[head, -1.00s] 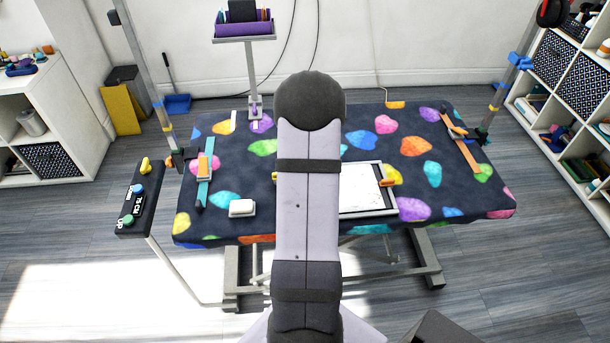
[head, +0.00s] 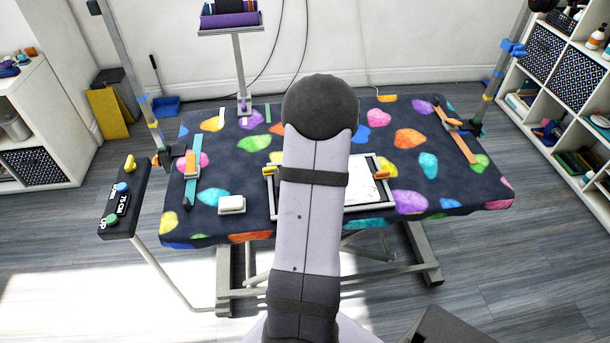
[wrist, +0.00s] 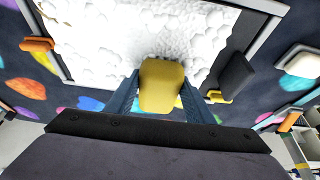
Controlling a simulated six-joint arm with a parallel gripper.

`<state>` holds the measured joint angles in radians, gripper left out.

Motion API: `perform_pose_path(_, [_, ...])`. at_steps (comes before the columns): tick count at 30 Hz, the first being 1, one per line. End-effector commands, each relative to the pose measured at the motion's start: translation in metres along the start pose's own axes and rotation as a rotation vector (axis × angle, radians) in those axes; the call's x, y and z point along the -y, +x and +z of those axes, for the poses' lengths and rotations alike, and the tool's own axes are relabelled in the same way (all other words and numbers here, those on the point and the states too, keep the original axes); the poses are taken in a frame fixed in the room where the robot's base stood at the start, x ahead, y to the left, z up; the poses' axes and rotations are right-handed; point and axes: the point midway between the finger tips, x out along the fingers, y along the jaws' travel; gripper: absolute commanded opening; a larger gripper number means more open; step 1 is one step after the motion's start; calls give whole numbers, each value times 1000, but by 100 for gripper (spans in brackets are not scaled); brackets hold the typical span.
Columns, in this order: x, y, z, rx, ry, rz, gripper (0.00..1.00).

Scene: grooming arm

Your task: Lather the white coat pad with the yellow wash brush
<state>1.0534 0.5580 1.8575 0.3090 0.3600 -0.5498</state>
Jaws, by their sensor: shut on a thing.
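The white coat pad (wrist: 125,40) fills the upper wrist view. Its surface looks lumpy and foam-like. A pale metal frame (wrist: 262,35) borders it. My gripper (wrist: 161,78) is shut on the yellow wash brush (wrist: 161,92), with one finger on each side. The brush overlaps the pad's near edge in this view; I cannot tell whether it touches the pad. In the head view, the pad (head: 362,184) shows right of my arm, which hides its middle, my gripper and the brush.
An orange clip (wrist: 37,44) and a yellow clip (wrist: 219,97) sit at the frame. A dark block (wrist: 237,74) lies beside the white surface. A white block (head: 231,204) rests on the patterned table (head: 250,185) left of the frame. Straps lie near both table ends.

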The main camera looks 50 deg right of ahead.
Motion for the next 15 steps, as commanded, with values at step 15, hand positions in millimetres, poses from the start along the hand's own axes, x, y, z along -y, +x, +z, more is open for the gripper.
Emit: perform_pose_path(15, [-12, 1, 2, 3, 0, 1, 30])
